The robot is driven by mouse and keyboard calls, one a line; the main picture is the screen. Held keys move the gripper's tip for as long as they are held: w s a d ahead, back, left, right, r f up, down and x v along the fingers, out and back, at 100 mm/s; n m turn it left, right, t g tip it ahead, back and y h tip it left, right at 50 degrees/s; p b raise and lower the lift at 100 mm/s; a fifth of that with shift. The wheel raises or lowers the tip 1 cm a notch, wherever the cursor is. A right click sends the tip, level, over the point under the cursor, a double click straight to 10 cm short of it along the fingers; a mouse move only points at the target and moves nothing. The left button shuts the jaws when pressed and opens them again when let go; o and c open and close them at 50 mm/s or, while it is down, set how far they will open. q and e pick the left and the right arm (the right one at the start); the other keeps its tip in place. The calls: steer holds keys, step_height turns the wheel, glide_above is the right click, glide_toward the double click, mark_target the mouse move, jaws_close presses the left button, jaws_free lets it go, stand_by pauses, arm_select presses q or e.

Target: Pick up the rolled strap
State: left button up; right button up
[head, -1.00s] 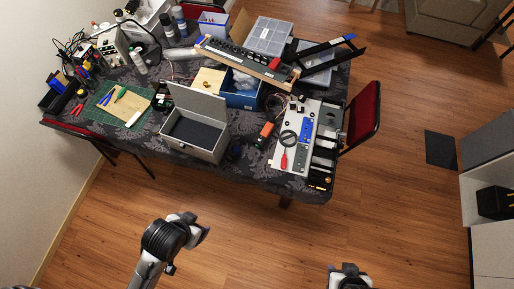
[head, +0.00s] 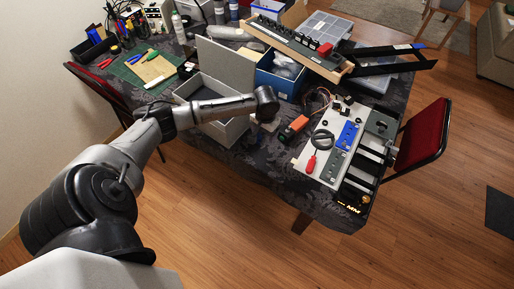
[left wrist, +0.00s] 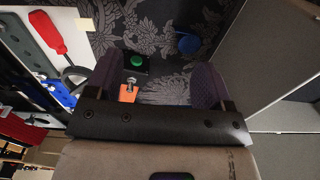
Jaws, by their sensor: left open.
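A small dark blue round thing (left wrist: 189,44), likely the rolled strap, lies on the dark patterned cloth in the left wrist view. It is near the right finger's tip, toward the grey box. I cannot make it out in the head view, where my arm covers that area. My left gripper (left wrist: 157,64) is open, fingers apart, with nothing held between them. In the head view, my left gripper (head: 258,122) is above the table, just right of the grey box, its fingers hardly visible. My right gripper is out of view.
The open grey box (head: 226,68) stands left of my gripper. An orange-and-black device (head: 293,128) lies right of it. A pale panel (head: 312,172) carries a red screwdriver (head: 311,162) and a black ring (head: 322,140). A blue bin (head: 277,82) stands behind.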

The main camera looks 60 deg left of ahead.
arm_select(q)
steer(key=w+a+n+b, duration=0.2)
steer(key=a+n+b, duration=0.15)
steer(key=a, duration=0.45)
steer(key=shift+m, duration=0.25)
step_height(320, 180, down, 8)
steer(key=shift+s+r+b, duration=0.1)
steer(key=shift+b, duration=0.75)
steer(key=shift+s+f+b, duration=0.1)
steer(key=shift+f+b, duration=0.85)
steer(key=shift+f, duration=1.7)
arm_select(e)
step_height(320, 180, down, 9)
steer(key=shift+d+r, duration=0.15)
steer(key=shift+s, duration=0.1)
arm_select(q)
steer(key=c, duration=1)
steer(key=shift+r, duration=0.2)
